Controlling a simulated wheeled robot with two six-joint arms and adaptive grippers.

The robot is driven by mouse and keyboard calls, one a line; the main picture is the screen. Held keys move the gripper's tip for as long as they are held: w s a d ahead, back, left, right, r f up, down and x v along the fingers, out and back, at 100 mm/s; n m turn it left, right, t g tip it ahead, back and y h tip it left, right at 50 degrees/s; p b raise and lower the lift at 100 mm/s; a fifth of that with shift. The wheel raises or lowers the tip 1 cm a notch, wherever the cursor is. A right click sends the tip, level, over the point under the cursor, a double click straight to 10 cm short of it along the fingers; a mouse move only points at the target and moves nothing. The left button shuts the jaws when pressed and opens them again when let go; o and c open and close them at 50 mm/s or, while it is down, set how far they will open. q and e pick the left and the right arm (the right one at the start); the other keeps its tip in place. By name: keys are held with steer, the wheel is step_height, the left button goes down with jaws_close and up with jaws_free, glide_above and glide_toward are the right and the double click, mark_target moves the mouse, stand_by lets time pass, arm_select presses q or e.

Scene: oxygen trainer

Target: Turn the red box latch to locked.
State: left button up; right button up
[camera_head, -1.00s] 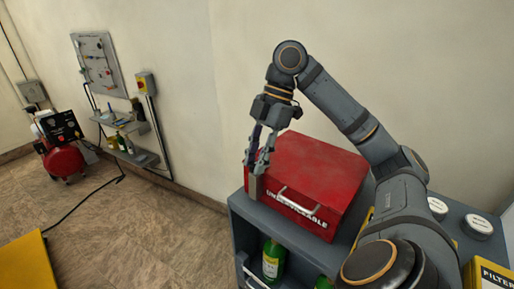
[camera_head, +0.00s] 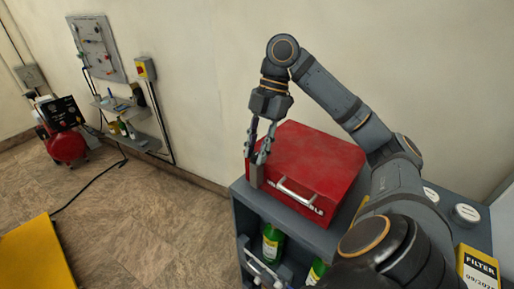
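The red box (camera_head: 318,163) sits on top of the grey cabinet, lid down, with a silver handle (camera_head: 298,196) and partly hidden white lettering on its front. My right gripper (camera_head: 256,163) points down at the box's front left corner. Its two fingers look slightly apart. A small grey-tan block (camera_head: 257,179) shows at the fingertips, against the corner; I cannot tell whether it is the latch or fingertip pads, or whether it is gripped. No latch shows clearly elsewhere. My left gripper is not in view.
The grey cabinet (camera_head: 238,207) holds green bottles (camera_head: 272,243) below. White-lidded round containers (camera_head: 466,214) and a yellow filter box (camera_head: 479,265) stand at right, beyond my arm. A red compressor (camera_head: 66,146), wall panel (camera_head: 97,49) and shelf (camera_head: 135,125) are far left. The floor at left is mostly clear.

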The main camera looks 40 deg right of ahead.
steer(key=o, duration=0.4)
